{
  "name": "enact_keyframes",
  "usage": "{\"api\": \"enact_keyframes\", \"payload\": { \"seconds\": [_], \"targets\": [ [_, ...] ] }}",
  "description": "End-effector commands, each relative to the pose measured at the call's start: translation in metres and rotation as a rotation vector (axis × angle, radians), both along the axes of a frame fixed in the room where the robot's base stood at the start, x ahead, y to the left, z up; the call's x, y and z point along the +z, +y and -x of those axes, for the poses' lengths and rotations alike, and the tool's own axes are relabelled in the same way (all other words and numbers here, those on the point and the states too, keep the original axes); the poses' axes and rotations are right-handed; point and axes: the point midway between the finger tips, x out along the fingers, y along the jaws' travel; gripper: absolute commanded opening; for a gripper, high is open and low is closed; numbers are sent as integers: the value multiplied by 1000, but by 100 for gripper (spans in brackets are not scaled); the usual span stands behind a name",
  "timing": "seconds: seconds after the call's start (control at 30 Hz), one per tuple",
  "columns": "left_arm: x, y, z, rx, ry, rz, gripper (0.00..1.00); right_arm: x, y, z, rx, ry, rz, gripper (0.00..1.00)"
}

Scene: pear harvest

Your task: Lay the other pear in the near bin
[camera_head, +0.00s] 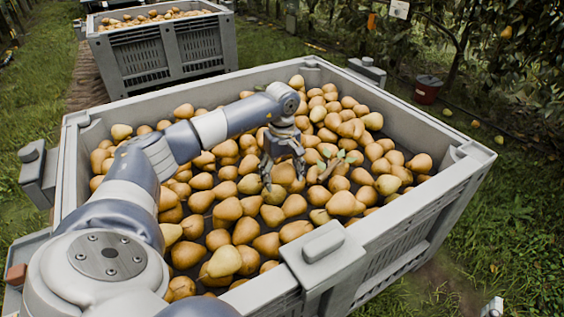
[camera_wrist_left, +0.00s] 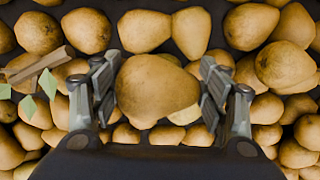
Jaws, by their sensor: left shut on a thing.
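The near bin (camera_head: 405,222) is a large grey crate holding many yellow-brown pears in a broad layer, with dark floor showing in gaps at the front. My left gripper (camera_head: 283,176) reaches over its middle, pointing down. In the left wrist view it is shut on a pear (camera_wrist_left: 155,88), with one finger on each side of it. The held pear is close above other pears; I cannot tell whether it touches them. In the head view the fingers partly hide it. My right gripper is not in view.
A twig with green leaves (camera_head: 331,163) lies on the pears beside my left gripper; it also shows in the left wrist view (camera_wrist_left: 38,65). A second grey bin (camera_head: 150,58) of pears stands behind. A red bucket (camera_head: 427,92) stands on the grass at right.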

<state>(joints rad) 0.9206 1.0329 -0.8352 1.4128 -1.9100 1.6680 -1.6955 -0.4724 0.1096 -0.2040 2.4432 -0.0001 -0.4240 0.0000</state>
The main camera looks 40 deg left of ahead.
Motion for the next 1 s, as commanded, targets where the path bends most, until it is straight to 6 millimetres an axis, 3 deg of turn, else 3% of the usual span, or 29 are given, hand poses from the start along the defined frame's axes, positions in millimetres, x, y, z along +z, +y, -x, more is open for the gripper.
{"api": "enact_keyframes", "payload": {
  "seconds": [1.0],
  "targets": [
    [-6, 0, 0, 0, 0, 0, 39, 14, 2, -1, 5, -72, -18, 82]
  ]
}}
